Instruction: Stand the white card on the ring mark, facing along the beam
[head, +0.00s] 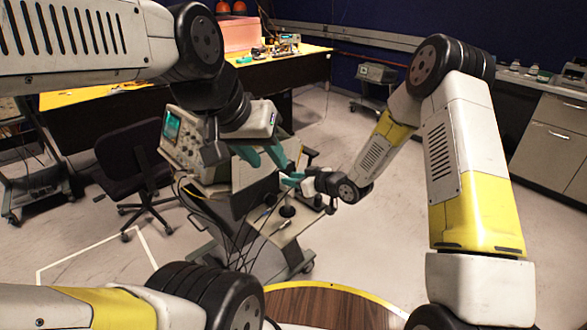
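A pale, flat panel (252,172), which looks like the white card, stands tilted just below my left gripper (279,156). The teal fingers of that gripper overlap its upper edge; I cannot tell whether they are closed on it. My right gripper (293,178) reaches in from the right, its teal tip close to the panel's right side. Its opening is too small to judge. Below them is a light cart top (287,230) with small dark mounts (287,211). I cannot make out the ring mark or a beam.
An oscilloscope (188,145) stands left of the grippers, on the cart, with cables hanging down in front. A black office chair (127,165) is farther left. A yellow-topped bench (290,68) is behind, and grey cabinets (550,150) are at right. Open floor lies between.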

